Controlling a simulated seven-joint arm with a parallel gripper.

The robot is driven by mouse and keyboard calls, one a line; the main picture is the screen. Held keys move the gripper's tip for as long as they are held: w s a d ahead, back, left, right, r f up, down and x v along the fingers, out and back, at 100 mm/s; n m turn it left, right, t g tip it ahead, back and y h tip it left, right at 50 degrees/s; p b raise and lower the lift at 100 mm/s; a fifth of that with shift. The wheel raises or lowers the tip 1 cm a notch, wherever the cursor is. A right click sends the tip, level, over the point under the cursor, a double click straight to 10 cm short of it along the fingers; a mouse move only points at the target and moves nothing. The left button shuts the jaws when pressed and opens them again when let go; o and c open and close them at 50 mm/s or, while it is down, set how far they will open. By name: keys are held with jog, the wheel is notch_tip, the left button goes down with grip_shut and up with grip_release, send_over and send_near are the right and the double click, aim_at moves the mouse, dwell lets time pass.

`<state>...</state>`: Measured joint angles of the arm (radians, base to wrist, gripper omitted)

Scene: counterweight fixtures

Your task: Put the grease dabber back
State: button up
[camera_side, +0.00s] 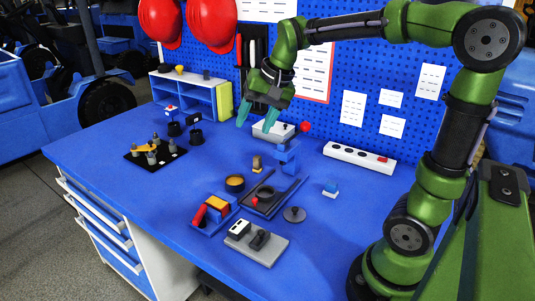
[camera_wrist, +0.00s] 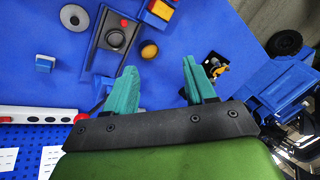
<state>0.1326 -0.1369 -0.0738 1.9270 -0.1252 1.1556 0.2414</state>
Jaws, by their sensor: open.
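I cannot tell for certain which object is the grease dabber. A small upright piece with a tan top and dark base (camera_side: 257,164) stands mid-bench, and may be it. A round dark tin with a tan top (camera_side: 235,183) sits just in front of it; a round tan top also shows in the wrist view (camera_wrist: 149,50). My gripper (camera_side: 255,121) is open and empty, pointing down above the back of the bench. Its two teal fingers stand wide apart in the wrist view (camera_wrist: 159,70), with bare blue surface between the tips.
A tray with a black part and red knob (camera_side: 265,196) lies mid-bench, beside a bin of coloured blocks (camera_side: 211,212). A blue stand (camera_side: 288,158) and grey box (camera_side: 273,131) are near my gripper. A black plate with posts (camera_side: 157,153) is left. A power strip (camera_side: 358,157) lies right.

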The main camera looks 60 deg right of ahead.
jog(key=s+a+f+n+t, duration=0.1)
jog(key=s+a+n, duration=0.1)
jog(key=s+a, duration=0.2)
jog(key=s+a+f+n+t+y, duration=0.1)
jog(key=s+a+f+n, duration=0.1)
jog(key=s, duration=0.7)
jog(key=shift+a+n+t, duration=0.4)
jog(key=shift+a+n, duration=0.4)
jog(key=shift+a, duration=0.1)
jog(key=shift+r, duration=0.1)
